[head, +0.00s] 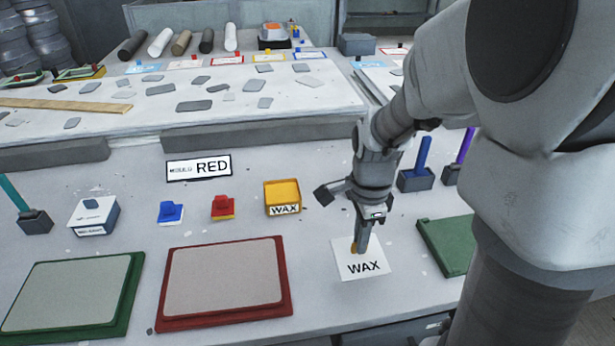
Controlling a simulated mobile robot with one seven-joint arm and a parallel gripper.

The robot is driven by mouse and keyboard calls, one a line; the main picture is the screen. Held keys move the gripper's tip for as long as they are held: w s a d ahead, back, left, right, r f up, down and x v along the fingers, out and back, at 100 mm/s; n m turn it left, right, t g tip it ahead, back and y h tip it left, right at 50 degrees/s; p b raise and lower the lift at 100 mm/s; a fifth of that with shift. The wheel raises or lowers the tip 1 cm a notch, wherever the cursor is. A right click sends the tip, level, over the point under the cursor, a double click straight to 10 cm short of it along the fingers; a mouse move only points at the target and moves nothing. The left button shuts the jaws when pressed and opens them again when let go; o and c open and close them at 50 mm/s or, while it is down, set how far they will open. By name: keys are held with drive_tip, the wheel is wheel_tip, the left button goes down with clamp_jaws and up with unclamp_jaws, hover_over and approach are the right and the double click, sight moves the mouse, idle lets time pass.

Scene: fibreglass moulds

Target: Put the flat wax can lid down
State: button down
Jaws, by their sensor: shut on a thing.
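My gripper (362,240) points down over a white square marked WAX (363,266) on the bench. It is shut on a small yellow piece (354,248), which I take for the wax can lid. Only a sliver of the lid shows beside the fingers; the rest is hidden. I cannot tell whether the lid touches the white square or is just above it. A yellow box-shaped can marked WAX (282,197) stands to the left and behind my gripper.
A red-framed mould (284,307) and a green-framed mould (130,318) lie at the front left. A blue upright tool (418,175) stands right.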

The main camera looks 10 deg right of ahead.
sight(335, 240)
drive_tip(key=w+a+f, duration=0.1)
drive_tip(key=w+a, duration=0.1)
drive_tip(key=w+a+f, duration=0.1)
drive_tip(key=f, duration=0.1)
drive_tip(key=shift+w+a+f, duration=0.15)
drive_tip(key=shift+w+a, duration=0.25)
drive_tip(key=shift+f+b, duration=0.75)
drive_tip(key=shift+f, duration=1.3)
drive_tip(key=shift+f, duration=0.2)
drive_tip(key=c, duration=0.9)
unclamp_jaws()
drive_tip(key=shift+r, duration=0.15)
